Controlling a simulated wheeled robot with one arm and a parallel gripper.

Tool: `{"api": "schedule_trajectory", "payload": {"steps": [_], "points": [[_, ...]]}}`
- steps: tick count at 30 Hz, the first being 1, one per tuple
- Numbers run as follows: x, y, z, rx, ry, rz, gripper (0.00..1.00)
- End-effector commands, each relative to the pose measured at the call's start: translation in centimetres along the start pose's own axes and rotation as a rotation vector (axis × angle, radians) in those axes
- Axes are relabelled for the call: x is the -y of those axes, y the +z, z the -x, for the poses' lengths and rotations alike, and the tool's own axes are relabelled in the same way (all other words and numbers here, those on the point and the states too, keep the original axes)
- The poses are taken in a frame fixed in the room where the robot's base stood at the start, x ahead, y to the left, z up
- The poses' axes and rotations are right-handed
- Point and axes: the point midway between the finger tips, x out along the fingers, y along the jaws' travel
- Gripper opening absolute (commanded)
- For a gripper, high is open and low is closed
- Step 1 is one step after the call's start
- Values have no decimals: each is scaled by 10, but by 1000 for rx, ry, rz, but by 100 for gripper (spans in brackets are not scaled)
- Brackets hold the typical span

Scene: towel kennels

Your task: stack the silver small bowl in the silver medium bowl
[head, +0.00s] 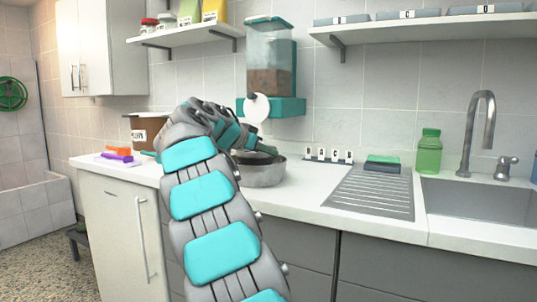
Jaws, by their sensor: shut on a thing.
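One silver bowl (263,174) shows on the white counter, just right of my arm, below the dispenser. Its left side is hidden behind my arm. My gripper (264,150) is at this bowl's rim, pointing right and slightly down. Its fingers are small and partly hidden by my wrist. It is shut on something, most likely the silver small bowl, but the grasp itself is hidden.
A teal food dispenser (271,70) hangs above the bowl. A brown canister (147,131) and brushes (118,154) are left. Letter tiles (328,155), a drainboard (370,193), folded towels (383,163), a green bottle (428,152) and a sink (480,203) are right.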

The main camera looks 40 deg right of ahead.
Motion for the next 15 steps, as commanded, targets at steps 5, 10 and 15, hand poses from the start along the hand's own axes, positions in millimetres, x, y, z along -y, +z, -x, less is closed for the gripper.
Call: {"api": "schedule_trajectory", "payload": {"steps": [5,10,15], "points": [[-1,4,-2,0,1,-1,0],[-1,4,-2,0,0,-1,0],[-1,8,-4,0,0,-1,0]]}}
